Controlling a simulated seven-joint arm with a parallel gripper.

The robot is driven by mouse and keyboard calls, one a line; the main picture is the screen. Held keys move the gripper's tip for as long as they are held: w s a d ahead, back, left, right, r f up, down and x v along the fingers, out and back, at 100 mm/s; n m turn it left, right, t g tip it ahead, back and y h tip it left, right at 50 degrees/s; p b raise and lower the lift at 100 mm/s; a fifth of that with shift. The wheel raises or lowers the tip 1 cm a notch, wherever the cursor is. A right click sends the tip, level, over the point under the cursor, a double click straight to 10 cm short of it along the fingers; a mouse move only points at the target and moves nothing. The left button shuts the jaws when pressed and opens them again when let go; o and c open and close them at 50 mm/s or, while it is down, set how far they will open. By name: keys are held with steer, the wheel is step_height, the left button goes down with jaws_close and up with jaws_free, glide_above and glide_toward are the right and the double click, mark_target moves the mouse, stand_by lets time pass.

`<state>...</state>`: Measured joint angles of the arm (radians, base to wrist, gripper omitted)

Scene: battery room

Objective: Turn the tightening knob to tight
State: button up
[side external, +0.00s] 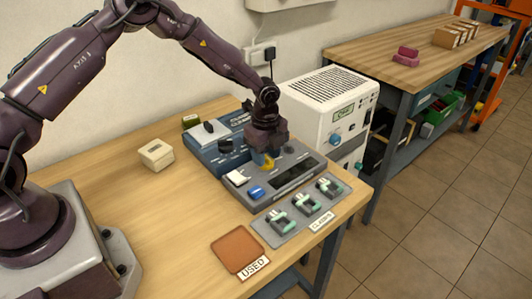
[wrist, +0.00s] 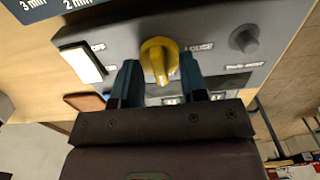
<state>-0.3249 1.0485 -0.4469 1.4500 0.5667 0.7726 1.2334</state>
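The yellow tightening knob (wrist: 158,60) is on the grey control panel (wrist: 215,45). It shows in the wrist view with its grip ridge running roughly up and down in the picture. A LOOSE label (wrist: 199,47) is to its right; I cannot see a TIGHT label. My gripper (wrist: 159,82) points at the panel, with one dark blue finger on each side of the knob's lower part and gaps beside it. It is open and holds nothing. In the side external view my gripper (side external: 265,155) is down over the panel and partly hides the yellow knob (side external: 267,163).
A white rocker switch (wrist: 83,65) and a round grey knob (wrist: 243,40) flank the yellow knob. A blue unit with black knobs (side external: 207,153) adjoins the panel. A tray of clamps (side external: 266,231) and a brown USED mat (side external: 220,244) lie in front. A white machine (side external: 303,113) stands behind.

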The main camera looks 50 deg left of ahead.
jaws_close()
steer(key=shift+n, duration=0.6)
jaws_free()
step_height(320, 180, up, 13)
